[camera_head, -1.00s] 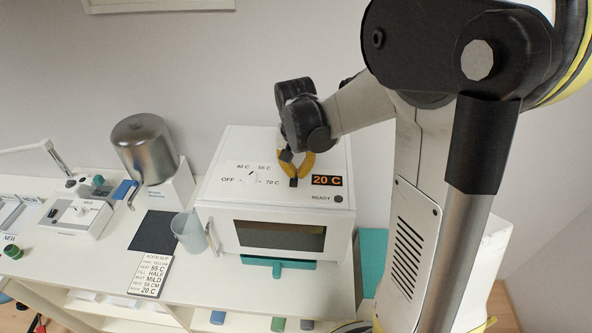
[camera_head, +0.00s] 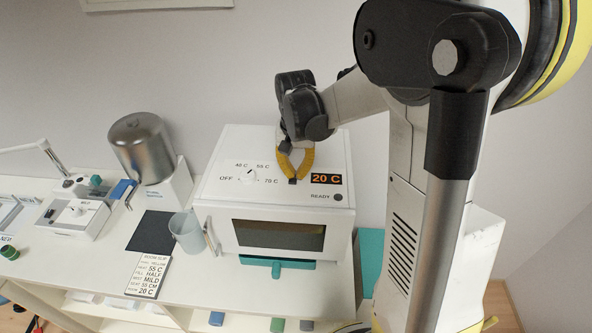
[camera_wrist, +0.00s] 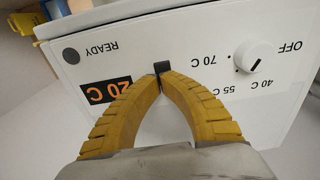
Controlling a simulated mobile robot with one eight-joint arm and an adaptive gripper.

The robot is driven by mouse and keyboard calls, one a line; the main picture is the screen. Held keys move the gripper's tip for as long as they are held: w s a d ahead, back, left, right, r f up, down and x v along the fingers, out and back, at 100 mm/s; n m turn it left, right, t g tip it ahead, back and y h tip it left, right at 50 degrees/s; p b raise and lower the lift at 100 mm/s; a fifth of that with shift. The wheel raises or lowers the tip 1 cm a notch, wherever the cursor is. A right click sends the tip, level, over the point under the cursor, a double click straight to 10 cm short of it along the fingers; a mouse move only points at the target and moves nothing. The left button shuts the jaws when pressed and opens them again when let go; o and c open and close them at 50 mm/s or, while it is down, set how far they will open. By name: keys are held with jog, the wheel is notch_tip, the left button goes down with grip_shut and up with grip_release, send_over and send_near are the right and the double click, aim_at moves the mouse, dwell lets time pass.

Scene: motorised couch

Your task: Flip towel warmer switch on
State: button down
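The towel warmer (camera_head: 222,190) is a white box on the counter. An orange display (camera_head: 326,179) reads 20 C, and the READY lamp (camera_head: 338,197) is dark grey. My gripper (camera_head: 292,178) is over the panel between dial and display. Its yellow fingers meet at the tips in the wrist view (camera_wrist: 161,80). A small black block (camera_wrist: 161,67), apparently the switch, is right at the fingertips; contact is unclear.
A grey-blue cup (camera_head: 186,232) and a printed card (camera_head: 149,275) stand left of the warmer. A metal canister (camera_head: 143,148) and a white device (camera_head: 75,215) are farther left. A wall is close behind; a teal surface (camera_head: 370,258) is at the right.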

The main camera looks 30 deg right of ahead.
jog(key=shift+s+a+r, duration=0.15)
jog(key=shift+s, duration=0.1)
notch_tip(320, 180, up, 14)
jog(key=w+d+p, duration=0.1)
jog(key=w+p, duration=0.1)
jog(key=shift+d+p, duration=0.15)
jog(key=shift+p, duration=0.2)
jog(key=shift+s, duration=0.1)
dwell(0.4)
jog(key=s+a+f+n+t, duration=0.1)
jog(key=s+a+n+t, duration=0.25)
jog(key=s+a, duration=0.4)
jog(key=s+a+n+t, duration=0.3)
jog(key=s+a+n, duration=0.15)
jog(key=s, duration=0.55)
notch_tip(320, 180, down, 26)
jog(key=m+b, duration=0.1)
jog(key=b, duration=2.4)
jog(key=shift+w+r+b, duration=0.2)
jog(key=shift+w+b, duration=0.15)
jog(key=shift+w, duration=0.05)
